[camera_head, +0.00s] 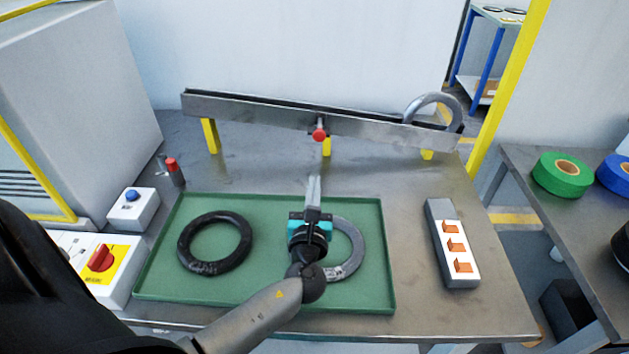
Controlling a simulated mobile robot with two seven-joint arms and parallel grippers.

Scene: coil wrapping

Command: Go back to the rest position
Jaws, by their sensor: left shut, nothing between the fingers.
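My left gripper (314,190) is shut and empty. It is above the green tray (285,202), with its fingers pointing toward the back of the table. A black ring-shaped coil (215,243) lies flat in the left part of the tray. A grey coil (352,247) lies in the tray's right half, partly hidden behind my left gripper and wrist. Another grey coil (434,99) stands upright at the right end of the metal rail. My right gripper does not show.
A metal rail (370,130) on yellow posts crosses the table's back, with a red knob (319,134). A box with orange switches (453,245) stands at right. Control boxes (132,209) stand at left. A side table holds green (562,175) and blue rolls (615,173).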

